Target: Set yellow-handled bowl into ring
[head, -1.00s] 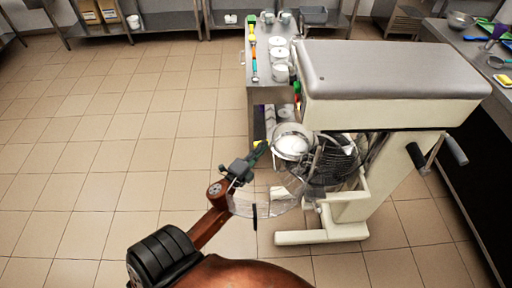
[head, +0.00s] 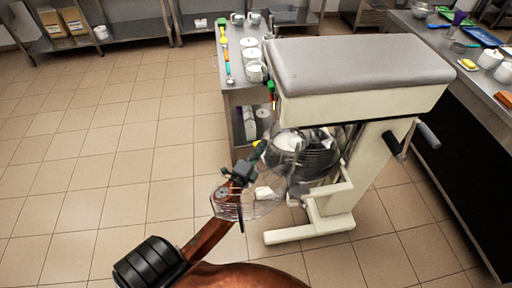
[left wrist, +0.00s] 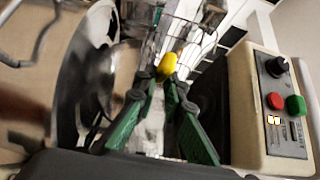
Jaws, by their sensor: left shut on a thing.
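My left gripper (head: 255,152) is shut on the yellow handle (left wrist: 167,66) of a shiny metal bowl. The handle sits between the green fingertips in the left wrist view. The bowl (head: 288,141) is held beside the cream mixer (head: 350,100), at the left side below its head, partly overlapping the dark wire cage (head: 318,158). The bowl's curved metal side (left wrist: 92,85) fills the left of the wrist view, blurred. I cannot make out the ring clearly among the cage, bowl and mixer stand. My right gripper is not in view.
The mixer's base foot (head: 310,230) stands on the tiled floor. A clear curved guard (head: 250,207) overlaps my left arm. A steel table (head: 236,75) with white containers stands behind. A counter (head: 470,75) is at right. The floor at left is free.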

